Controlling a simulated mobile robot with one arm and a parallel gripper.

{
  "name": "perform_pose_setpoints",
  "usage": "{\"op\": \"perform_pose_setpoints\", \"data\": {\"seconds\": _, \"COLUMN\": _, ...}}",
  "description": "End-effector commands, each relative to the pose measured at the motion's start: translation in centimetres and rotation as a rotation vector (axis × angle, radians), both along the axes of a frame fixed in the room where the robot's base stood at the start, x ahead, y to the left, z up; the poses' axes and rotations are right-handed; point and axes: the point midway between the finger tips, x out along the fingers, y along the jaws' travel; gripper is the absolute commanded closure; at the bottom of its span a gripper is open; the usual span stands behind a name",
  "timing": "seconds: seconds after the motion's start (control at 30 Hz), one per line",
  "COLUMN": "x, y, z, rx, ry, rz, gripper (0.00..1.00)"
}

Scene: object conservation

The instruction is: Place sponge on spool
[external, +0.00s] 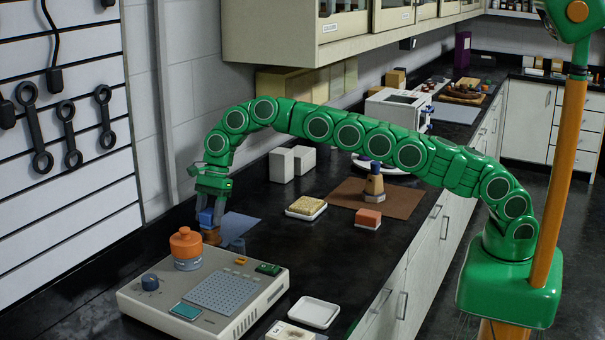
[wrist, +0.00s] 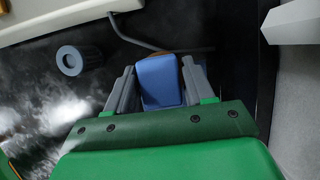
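My gripper (wrist: 158,72) points down at the left of the counter. Its fingers flank a blue block (wrist: 161,83) with a brown part at its far side. The block also shows below my gripper in the external view (external: 206,217). I cannot tell whether the fingers press on it or whether it is lifted. A blue-grey hollow cylinder (wrist: 82,59), possibly the spool, stands apart from my gripper, to its left in the wrist view. A yellow, porous-looking slab (external: 306,205) lies on a white dish. I cannot tell for certain which item is the sponge.
A grey device (external: 222,294) with an orange knob-topped part (external: 186,246) stands in front of my gripper. A red block (external: 368,219) and a brown mat (external: 402,205) lie to the right. White boxes (external: 282,165) stand behind. An empty white dish (external: 314,312) is near the front.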

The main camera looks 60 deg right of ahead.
Motion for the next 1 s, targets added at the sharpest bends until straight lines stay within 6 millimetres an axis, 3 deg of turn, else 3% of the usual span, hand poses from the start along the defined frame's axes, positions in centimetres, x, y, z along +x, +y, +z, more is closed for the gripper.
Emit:
{"op": "perform_pose_setpoints", "data": {"seconds": 0.03, "x": 0.0, "y": 0.0, "z": 0.0, "rx": 0.000, "ry": 0.000, "rz": 0.000, "gripper": 0.39}}
{"op": "perform_pose_setpoints", "data": {"seconds": 0.1, "x": 0.0, "y": 0.0, "z": 0.0, "rx": 0.000, "ry": 0.000, "rz": 0.000, "gripper": 0.28}}
{"op": "perform_pose_setpoints", "data": {"seconds": 0.53, "x": 0.0, "y": -0.1, "z": 0.4, "rx": 0.000, "ry": 0.000, "rz": 0.000, "gripper": 0.28}}
{"op": "perform_pose_setpoints", "data": {"seconds": 1.0, "x": 0.2, "y": -2.4, "z": 6.0, "rx": 0.001, "ry": -0.003, "rz": -0.002, "gripper": 0.28}}
